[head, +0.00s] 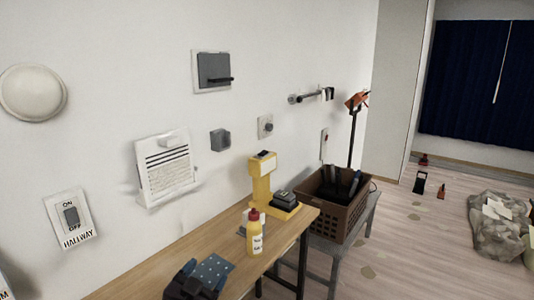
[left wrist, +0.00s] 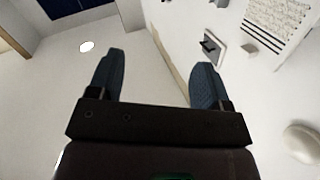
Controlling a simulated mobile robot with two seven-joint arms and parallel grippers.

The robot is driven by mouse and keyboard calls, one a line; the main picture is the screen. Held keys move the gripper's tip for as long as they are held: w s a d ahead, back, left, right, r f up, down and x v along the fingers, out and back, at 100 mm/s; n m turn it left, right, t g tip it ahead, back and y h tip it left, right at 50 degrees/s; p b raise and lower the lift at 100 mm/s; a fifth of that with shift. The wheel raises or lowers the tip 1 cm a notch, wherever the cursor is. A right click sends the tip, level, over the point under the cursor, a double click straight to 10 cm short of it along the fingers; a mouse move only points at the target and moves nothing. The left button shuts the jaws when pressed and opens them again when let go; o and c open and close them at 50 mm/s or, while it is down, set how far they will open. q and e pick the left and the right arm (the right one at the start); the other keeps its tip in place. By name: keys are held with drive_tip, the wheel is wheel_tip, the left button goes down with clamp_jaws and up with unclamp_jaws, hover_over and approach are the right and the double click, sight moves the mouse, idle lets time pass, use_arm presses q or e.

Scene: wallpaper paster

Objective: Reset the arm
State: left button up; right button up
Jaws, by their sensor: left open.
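My left gripper (head: 203,274) shows at the bottom of the head view, in front of the wooden table's near part. In the left wrist view its two blue dotted fingers stand well apart (left wrist: 158,70), and nothing is between them. The gripper is open and empty. In that view the fingers point toward a pale wall, with no object touching them. My right gripper is in neither view.
A wooden table (head: 165,262) along the wall holds a yellow stand (head: 261,180) and a yellow bottle (head: 254,235). A brown crate (head: 330,212) stands beyond it. Wall fittings include a hallway switch (head: 71,216). Floor at right has a grey bag (head: 492,230).

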use_arm(q)
drive_tip(key=s+a+f+n+g+y, duration=0.2)
drive_tip(key=s+a+f, duration=0.5)
drive_tip(key=s+f, duration=0.4)
drive_tip(key=s+a+f+n+g+y, duration=0.3)
drive_tip(key=s+a+f, duration=0.4)
drive_tip(key=s+f, duration=0.4)
drive_tip(key=s+n, duration=0.1)
drive_tip(key=s, duration=0.1)
drive_tip(key=shift+s+g+y, duration=0.3)
drive_tip(key=shift+y, duration=0.1)
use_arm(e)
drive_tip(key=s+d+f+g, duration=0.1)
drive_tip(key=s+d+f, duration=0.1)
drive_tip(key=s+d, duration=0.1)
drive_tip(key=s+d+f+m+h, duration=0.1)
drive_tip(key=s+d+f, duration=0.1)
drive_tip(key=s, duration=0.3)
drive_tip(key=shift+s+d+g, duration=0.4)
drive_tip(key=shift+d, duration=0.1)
